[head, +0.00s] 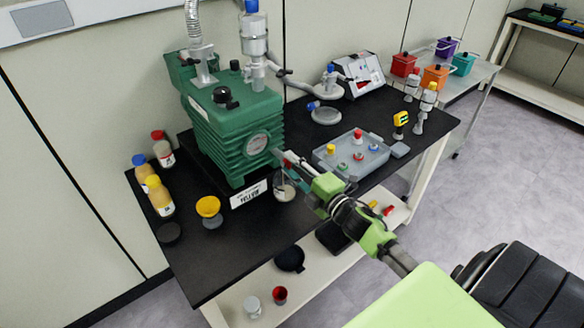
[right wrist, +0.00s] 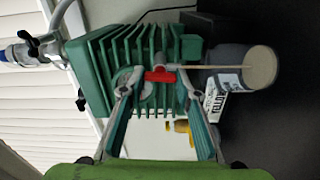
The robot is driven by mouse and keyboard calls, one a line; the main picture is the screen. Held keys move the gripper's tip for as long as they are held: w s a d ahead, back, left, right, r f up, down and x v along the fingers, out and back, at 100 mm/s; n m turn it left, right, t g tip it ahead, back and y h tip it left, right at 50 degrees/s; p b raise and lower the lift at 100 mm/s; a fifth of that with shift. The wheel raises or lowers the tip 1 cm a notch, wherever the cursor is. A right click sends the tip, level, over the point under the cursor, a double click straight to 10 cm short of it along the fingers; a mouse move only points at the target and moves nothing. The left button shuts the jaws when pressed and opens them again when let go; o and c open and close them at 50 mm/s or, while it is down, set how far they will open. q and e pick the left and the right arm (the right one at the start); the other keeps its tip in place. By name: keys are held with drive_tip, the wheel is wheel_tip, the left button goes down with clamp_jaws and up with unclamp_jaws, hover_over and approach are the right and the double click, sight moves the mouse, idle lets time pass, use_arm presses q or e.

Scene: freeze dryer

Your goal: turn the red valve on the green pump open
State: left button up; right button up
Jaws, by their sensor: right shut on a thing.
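The green pump (head: 235,125) stands on the black bench top, with a round gauge (head: 257,143) on its near face. The red valve (right wrist: 160,76) is a small T-shaped handle on the pump's ribbed side in the right wrist view. My right gripper (head: 285,162) reaches the pump's right front corner in the head view. In the right wrist view its fingertips (right wrist: 163,82) lie either side of the red valve, shut on it. In the head view the fingers mostly hide the valve. My left gripper is not in view.
A glass vessel (head: 284,190) stands close below my right fingers. A grey tray (head: 350,158) with small vials lies to the right. Bottles (head: 158,196) stand at the left edge.

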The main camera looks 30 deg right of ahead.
drive_tip(key=shift+n, duration=0.7)
drive_tip(key=o, duration=1.1)
drive_tip(key=shift+s, duration=0.1)
drive_tip(key=s, duration=1.2)
drive_tip(key=shift+d, duration=0.4)
drive_tip(key=shift+w, duration=0.1)
